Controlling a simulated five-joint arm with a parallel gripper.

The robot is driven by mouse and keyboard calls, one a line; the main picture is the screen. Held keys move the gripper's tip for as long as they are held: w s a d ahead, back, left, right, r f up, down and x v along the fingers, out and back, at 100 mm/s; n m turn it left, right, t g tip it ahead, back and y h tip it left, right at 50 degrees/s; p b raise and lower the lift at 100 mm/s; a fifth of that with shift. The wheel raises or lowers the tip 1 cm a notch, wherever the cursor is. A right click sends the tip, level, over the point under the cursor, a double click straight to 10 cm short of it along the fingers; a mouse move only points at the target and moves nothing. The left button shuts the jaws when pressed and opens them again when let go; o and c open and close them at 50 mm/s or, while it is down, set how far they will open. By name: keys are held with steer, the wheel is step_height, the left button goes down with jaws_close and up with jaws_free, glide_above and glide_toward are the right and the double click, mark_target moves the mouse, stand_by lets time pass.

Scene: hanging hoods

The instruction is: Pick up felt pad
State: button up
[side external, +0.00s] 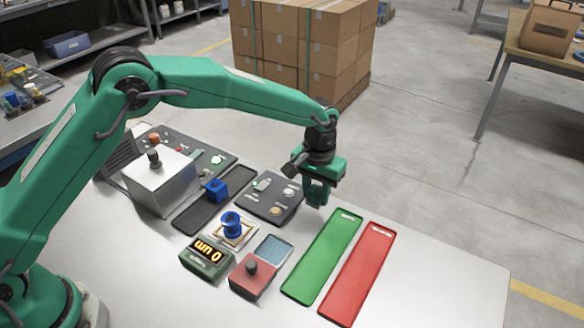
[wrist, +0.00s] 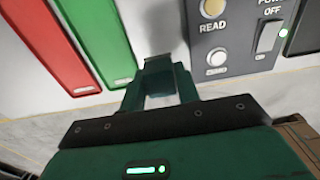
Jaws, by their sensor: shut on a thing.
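My gripper (side external: 318,192) points down just above the bench, right of the dark switch panel and behind the green tray. It also shows in the wrist view (wrist: 160,68), with its fingers close together at the tips. The fingers are shut on a small dark thing, taken to be the felt pad (wrist: 158,58); it is mostly hidden by the fingers and its outline is hard to make out. In the side view I cannot tell it apart from the dark green fingers.
A green tray (side external: 322,256) and a red tray (side external: 359,276) lie side by side near the bench's right. A panel (side external: 262,205), a display box (side external: 206,264), a blue spool (side external: 232,226), a blue block (side external: 217,190) and a red box (side external: 253,284) stand left. The right bench end is clear.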

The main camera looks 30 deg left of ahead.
steer(key=s+d+r, duration=0.6)
steer(key=s+r, duration=0.1)
steer(key=s, duration=0.2)
steer(key=shift+s+d, duration=0.25)
steer(key=shift+s, duration=0.1)
steer(key=shift+r, duration=0.1)
steer(key=o, duration=0.4)
steer(key=c, duration=0.3)
steer(key=shift+s+a+f, duration=0.4)
steer(key=shift+s+a, duration=0.5)
steer(key=shift+a, duration=0.45)
steer(key=shift+s+a+f, duration=0.4)
steer(key=shift+s+a, duration=0.45)
steer(key=shift+a, duration=0.55)
steer(key=shift+s+a+f, duration=0.4)
steer(key=shift+s+a, duration=0.5)
steer(key=shift+a, duration=0.45)
